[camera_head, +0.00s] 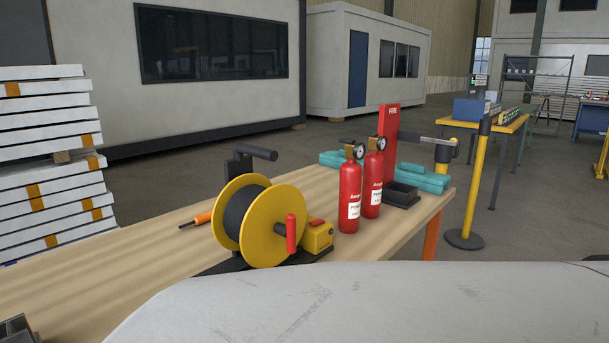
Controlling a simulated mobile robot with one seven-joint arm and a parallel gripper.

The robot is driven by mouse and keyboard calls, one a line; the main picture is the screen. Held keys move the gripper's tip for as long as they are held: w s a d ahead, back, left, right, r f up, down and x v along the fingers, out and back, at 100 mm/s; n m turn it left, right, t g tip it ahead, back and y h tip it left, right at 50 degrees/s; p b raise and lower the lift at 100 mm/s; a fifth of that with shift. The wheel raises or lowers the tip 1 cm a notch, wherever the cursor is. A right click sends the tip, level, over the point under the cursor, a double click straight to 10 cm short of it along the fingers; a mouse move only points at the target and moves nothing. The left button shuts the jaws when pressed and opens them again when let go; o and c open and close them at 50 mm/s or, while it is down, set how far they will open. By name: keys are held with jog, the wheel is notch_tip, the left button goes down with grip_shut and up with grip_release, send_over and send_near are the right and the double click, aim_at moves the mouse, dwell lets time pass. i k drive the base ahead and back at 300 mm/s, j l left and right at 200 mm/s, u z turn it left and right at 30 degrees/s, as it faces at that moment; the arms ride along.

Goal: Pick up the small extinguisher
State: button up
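Two small red extinguishers with white labels and round gauges stand upright side by side on the wooden table (90,292), near its right end. The left extinguisher (349,190) is closer to me and the right extinguisher (373,175) is just behind it. They look alike in size, and I cannot tell which one is meant. The right one is partly overlapped by the left one. My gripper is not recognisable in this view.
A yellow cable reel (265,226) stands left of the extinguishers. A pale curved surface fills the foreground.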

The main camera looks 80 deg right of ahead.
aim_at(351, 170)
jog(key=k+j+z, duration=0.1)
jog(key=z, duration=0.35)
jog(key=k+z, duration=0.2)
jog(key=z, duration=2.1)
